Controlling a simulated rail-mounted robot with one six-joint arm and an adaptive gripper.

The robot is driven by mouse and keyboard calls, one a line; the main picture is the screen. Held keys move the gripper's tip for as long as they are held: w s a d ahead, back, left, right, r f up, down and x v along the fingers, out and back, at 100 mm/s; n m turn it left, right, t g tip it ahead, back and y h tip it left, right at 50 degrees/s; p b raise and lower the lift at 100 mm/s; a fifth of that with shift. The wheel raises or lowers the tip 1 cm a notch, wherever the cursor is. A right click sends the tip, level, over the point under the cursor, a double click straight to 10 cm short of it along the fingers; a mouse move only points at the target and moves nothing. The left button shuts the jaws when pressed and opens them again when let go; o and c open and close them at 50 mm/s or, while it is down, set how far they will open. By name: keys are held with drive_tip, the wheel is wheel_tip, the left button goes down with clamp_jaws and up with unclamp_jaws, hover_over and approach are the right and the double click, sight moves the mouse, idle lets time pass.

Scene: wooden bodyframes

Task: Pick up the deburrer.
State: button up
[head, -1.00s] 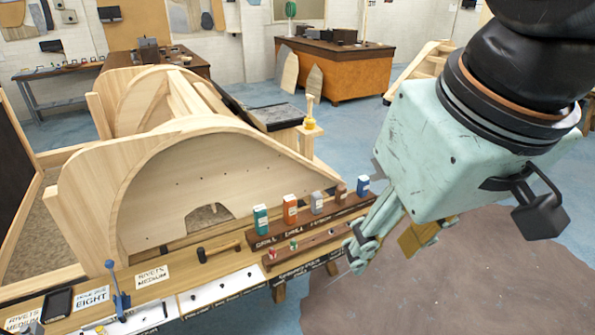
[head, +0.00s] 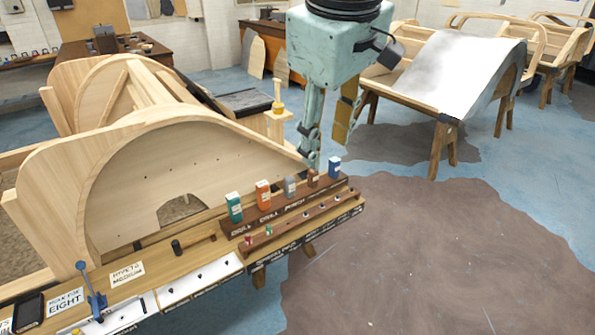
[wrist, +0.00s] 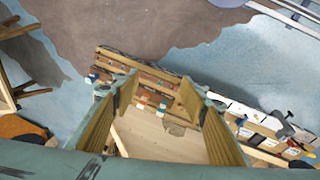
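My gripper (head: 326,148) points down beside the far right end of the tool rack (head: 300,208) in the head view. Its two fingers are apart with nothing between them; the wrist view also shows the open fingers (wrist: 155,92) with the rack beyond. The rack holds a row of upright blocks: teal (head: 234,207), orange (head: 263,194), grey (head: 290,187), brown (head: 313,178) and blue (head: 335,167). A lower row holds small red (head: 248,239) and green (head: 269,231) pieces. I cannot tell which piece is the deburrer; the labels are too small to read surely.
The wooden bodyframe (head: 150,170) rises behind the bench. A metal sheet (head: 445,72) covers a frame on trestles at right. The floor (head: 430,260) in front is clear.

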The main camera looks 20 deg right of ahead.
drive_tip(key=w+d+f+n, duration=0.1)
drive_tip(key=w+d+n, duration=0.1)
drive_tip(key=w, duration=0.6)
drive_tip(key=w+d+f+n, duration=0.2)
drive_tip(key=w, duration=0.6)
drive_tip(key=n+g+h+p, duration=0.1)
drive_tip(key=n+g+h, duration=0.15)
drive_tip(key=n, duration=0.95)
hover_over(311, 170)
drive_tip(key=a, duration=0.4)
wheel_tip(311, 170, down, 32)
drive_tip(key=shift+s+f+h, duration=0.2)
drive_tip(key=shift+h, duration=0.15)
drive_tip(key=shift+f, duration=0.1)
drive_tip(key=shift+b+x, duration=0.45)
drive_tip(key=shift+x, duration=3.8)
drive_tip(key=shift+w, duration=0.1)
